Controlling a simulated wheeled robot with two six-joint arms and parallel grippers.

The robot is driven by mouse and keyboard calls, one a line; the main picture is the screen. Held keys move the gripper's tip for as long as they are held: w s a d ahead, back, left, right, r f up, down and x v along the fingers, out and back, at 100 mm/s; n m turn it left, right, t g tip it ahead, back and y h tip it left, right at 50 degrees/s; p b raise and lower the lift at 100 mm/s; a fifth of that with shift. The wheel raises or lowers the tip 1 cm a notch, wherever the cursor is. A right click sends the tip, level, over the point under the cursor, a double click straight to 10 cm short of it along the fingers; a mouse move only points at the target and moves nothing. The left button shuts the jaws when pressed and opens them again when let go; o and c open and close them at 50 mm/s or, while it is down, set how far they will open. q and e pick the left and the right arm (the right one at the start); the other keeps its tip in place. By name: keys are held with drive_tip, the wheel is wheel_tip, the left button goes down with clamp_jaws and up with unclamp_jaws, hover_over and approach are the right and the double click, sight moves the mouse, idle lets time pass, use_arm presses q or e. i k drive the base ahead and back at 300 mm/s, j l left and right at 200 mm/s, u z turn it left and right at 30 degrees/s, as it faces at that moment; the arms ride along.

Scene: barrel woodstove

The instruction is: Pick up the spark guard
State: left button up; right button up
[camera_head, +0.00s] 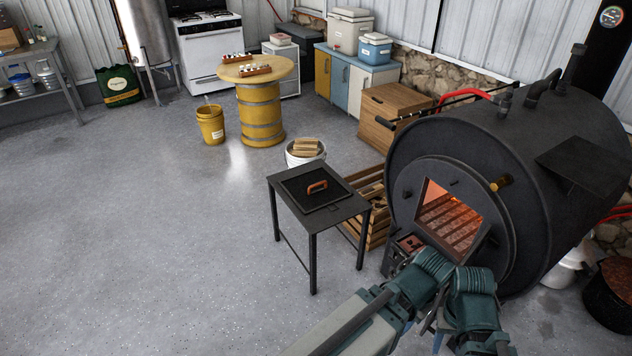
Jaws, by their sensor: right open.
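The spark guard (301,190) appears to be the flat black mesh panel with an orange-brown handle (317,187). It lies flat on a small dark metal table (339,193) left of the barrel stove. My right gripper (434,324) is open at the bottom, right of centre, in front of the stove. It is apart from the guard, to its lower right, and partly hidden by my own arm. My left gripper is out of view.
The barrel stove (548,150) stands close on the right, its firebox opening (449,216) glowing. A wooden slatted crate (378,229) and a white bucket (306,158) stand behind the small table. The floor to the left is clear.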

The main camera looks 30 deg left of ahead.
sight(325, 183)
drive_tip(key=i+j, duration=0.2)
drive_tip(key=j, duration=0.25)
drive_tip(key=i+j+z, duration=0.15)
drive_tip(key=j, duration=0.35)
drive_tip(key=i+j, duration=0.25)
drive_tip(key=j, duration=0.2)
drive_tip(key=i+j+z, duration=0.15)
drive_tip(key=j, duration=0.35)
drive_tip(key=i+j, duration=0.25)
drive_tip(key=j, duration=0.25)
drive_tip(key=i+j+z, duration=0.1)
drive_tip(key=j, duration=0.4)
drive_tip(key=i+j+z, duration=0.1)
drive_tip(key=j, duration=0.45)
drive_tip(key=i+j, duration=0.2)
drive_tip(key=j, duration=0.3)
drive_tip(key=i+z, duration=0.05)
